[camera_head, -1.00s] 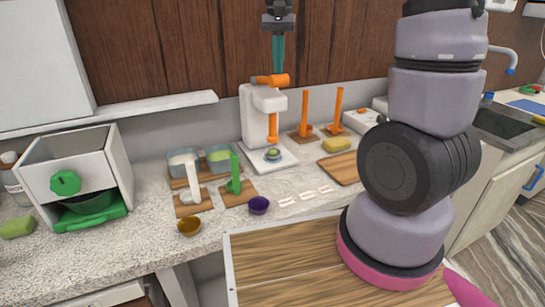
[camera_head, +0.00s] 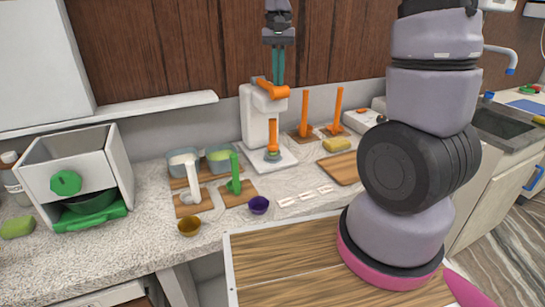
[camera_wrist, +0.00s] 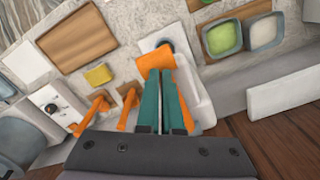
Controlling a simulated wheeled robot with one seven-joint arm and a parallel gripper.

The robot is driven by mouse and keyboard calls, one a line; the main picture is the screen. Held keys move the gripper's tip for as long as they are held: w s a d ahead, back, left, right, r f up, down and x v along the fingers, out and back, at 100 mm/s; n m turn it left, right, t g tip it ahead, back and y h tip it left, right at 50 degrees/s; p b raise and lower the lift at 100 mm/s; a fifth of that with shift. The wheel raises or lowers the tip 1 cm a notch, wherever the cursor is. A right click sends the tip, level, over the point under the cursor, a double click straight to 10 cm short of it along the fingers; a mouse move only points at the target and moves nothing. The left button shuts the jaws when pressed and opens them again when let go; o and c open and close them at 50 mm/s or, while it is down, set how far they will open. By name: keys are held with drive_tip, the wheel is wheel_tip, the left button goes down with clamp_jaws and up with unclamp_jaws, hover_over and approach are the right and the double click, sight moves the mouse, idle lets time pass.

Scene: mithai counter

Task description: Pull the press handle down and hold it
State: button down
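The press (camera_head: 254,115) is a white stand on the counter with an orange handle (camera_head: 271,90) at its top and an orange plunger (camera_head: 272,135) at its front. The handle tilts downward toward the front. The plunger's foot is down at a small round mould on the white base (camera_head: 283,161). My gripper (camera_head: 277,80) points down over the press, its teal fingertips at the handle. In the wrist view, the orange handle (camera_wrist: 155,62) lies at my fingertips. A narrow gap shows between the fingers; whether they grip the handle is unclear.
Two upright orange-handled tools (camera_head: 304,113) stand right of the press, with a yellow sponge (camera_head: 336,145) and wooden board (camera_head: 345,168). Two tubs (camera_head: 219,160) and a green-handled stamp (camera_head: 235,173) stand left. A purple bowl (camera_head: 259,205) is in front.

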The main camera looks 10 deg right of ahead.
drive_tip(key=shift+f, duration=0.45)
drive_tip(key=shift+w+f, duration=0.1)
drive_tip(key=shift+f, duration=0.15)
idle(1.3)
wheel_tip(320, 180, up, 15)
idle(1.1)
drive_tip(key=s+d+t+y, duration=0.1)
drive_tip(key=s+d+t, duration=0.1)
drive_tip(key=s, duration=0.7)
drive_tip(key=s+d+f+t+y, duration=0.1)
drive_tip(key=s+d+t, duration=0.2)
drive_tip(key=s, duration=0.6)
drive_tip(key=shift+s+d+f+t, duration=0.2)
drive_tip(key=shift+d+t, duration=0.05)
drive_tip(key=shift+t, duration=0.85)
